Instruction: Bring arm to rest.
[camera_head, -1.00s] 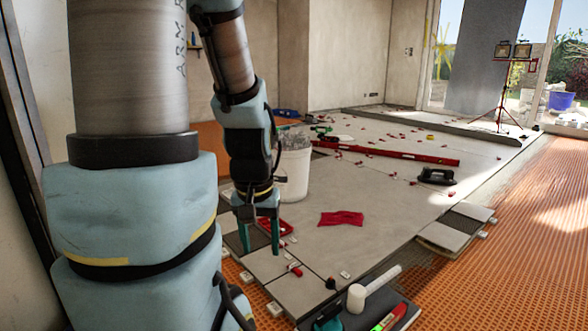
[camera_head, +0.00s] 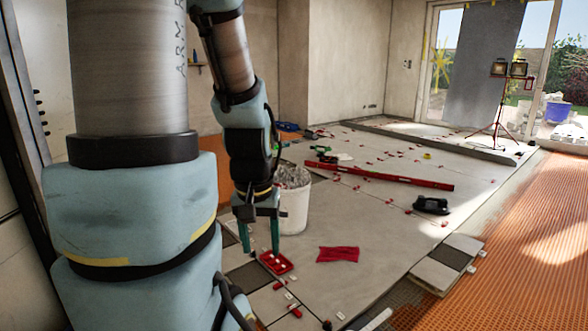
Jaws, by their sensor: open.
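My arm stands large at the left of the head view, with its end hanging down near the white bucket. My gripper (camera_head: 261,247) points down with its two green fingers apart and nothing between them. It shows in front of and left of the white bucket (camera_head: 294,205), which holds grey pieces. A small red tray (camera_head: 277,263) shows just right of the fingertips. I cannot tell the exact height of the fingers above the floor.
A red cloth (camera_head: 338,254) lies on the grey tiles. Behind it are a long red level (camera_head: 380,178), a black suction handle (camera_head: 431,205) and several red clips. A lamp stand (camera_head: 497,120) is at the back right. Orange matting (camera_head: 500,230) covers the right floor.

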